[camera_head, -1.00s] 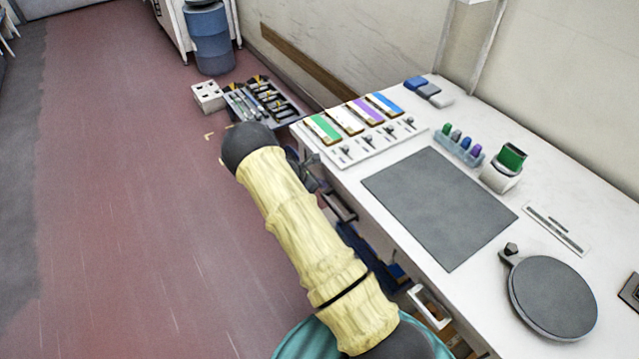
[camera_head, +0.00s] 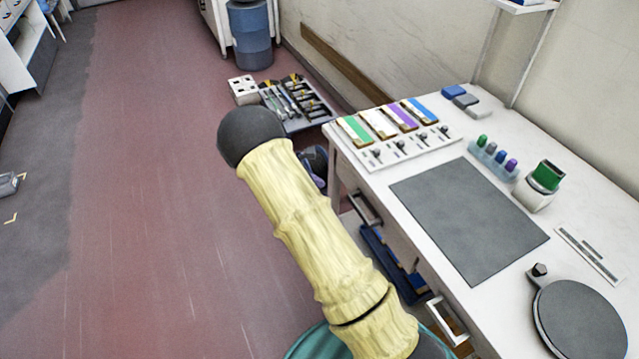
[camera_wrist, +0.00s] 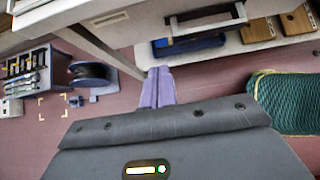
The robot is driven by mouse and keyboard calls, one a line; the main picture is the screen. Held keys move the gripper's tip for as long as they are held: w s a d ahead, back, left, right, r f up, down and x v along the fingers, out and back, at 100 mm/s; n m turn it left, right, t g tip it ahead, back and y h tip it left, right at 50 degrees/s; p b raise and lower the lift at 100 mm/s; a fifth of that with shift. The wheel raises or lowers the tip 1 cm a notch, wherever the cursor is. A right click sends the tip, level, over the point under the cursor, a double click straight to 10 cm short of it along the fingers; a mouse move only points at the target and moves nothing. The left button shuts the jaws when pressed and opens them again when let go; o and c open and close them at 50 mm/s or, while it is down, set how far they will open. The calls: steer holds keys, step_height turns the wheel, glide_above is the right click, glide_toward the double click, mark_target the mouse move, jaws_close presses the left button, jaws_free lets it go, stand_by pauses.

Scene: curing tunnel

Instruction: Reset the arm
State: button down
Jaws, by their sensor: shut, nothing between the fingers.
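My gripper (camera_wrist: 158,74) shows in the wrist view as two purple fingers pressed together, shut and empty, above the reddish floor beside the workbench's drawers. In the head view my arm, in a yellow sleeve, reaches from the bottom edge up over the floor left of the white workbench (camera_head: 560,232). It hides part of the bench's front side. I cannot clearly make out the gripper in that view.
The bench carries a grey mat (camera_head: 468,218), colored label blocks (camera_head: 400,118), a vial rack (camera_head: 493,160) and a round grey plate (camera_head: 580,318). A tool tray (camera_head: 297,104), white box (camera_head: 243,90) and blue drum (camera_head: 250,38) stand beyond.

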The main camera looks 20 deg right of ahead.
stand_by(0.3)
steer(key=s+a+r+m+y+p, duration=0.1)
steer(key=s+r+m+y+p, duration=0.2)
steer(key=s+r+m, duration=0.7)
steer(key=s+r+m+y+p, duration=0.3)
steer(key=s+r+m+y, duration=0.2)
steer(key=s+r+m, duration=0.5)
steer(key=s+r, duration=0.1)
steer(key=s, duration=0.5)
steer(key=shift+s+a+r+t+y, duration=0.25)
steer(key=shift+a+r+t+y, duration=0.1)
steer(key=shift+r+t+y, duration=0.05)
